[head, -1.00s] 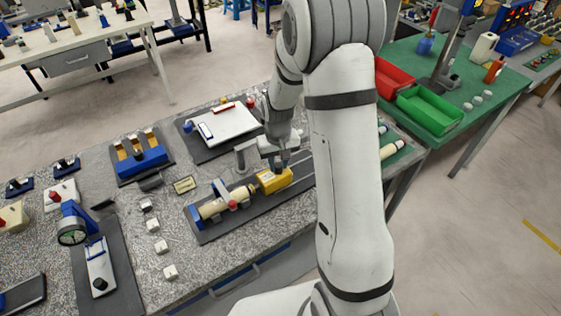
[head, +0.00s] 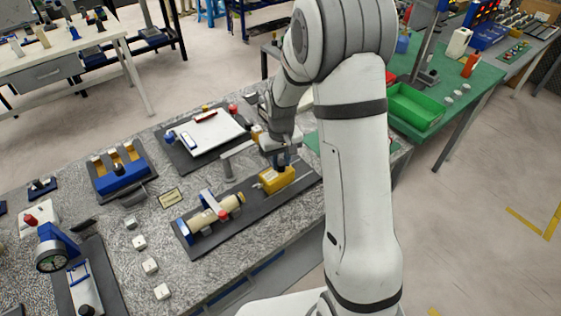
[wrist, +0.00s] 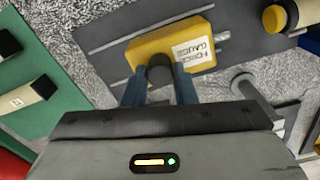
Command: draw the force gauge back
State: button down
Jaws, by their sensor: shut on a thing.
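The yellow force gauge (head: 279,179) sits on a long dark base plate (head: 248,202) on the speckled bench. In the wrist view its label (wrist: 193,50) reads FORCE GAUGE. My gripper (wrist: 160,88) has its blue fingers on either side of a dark round knob (wrist: 160,70) on the gauge and is shut on it. In the head view my gripper (head: 282,160) is above the gauge. A cream cylinder (head: 212,214) lies in a blue holder (head: 183,232) at the plate's left part. A gap separates the cylinder's yellowish end (wrist: 280,18) from the gauge.
A grey post with an arm (head: 230,165) stands just behind the plate. A white board (head: 205,134) lies farther back. Several white blocks (head: 140,242) and a dial stand (head: 52,258) are at left. A green table (head: 450,98) with a green bin (head: 415,106) is at right.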

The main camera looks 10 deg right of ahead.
jog(key=shift+w+d+r, duration=0.15)
jog(key=shift+w+d, duration=0.05)
jog(key=shift+d, duration=0.05)
jog(key=c, duration=1.6)
grip_release()
jog(key=shift+o, duration=0.8)
jog(key=shift+d, duration=0.15)
jog(key=shift+o, duration=1.3)
jog(key=shift+s+a, duration=0.2)
notch_tip(320, 180, up, 7)
jog(key=shift+b, duration=0.65)
jog(key=shift+r, duration=0.35)
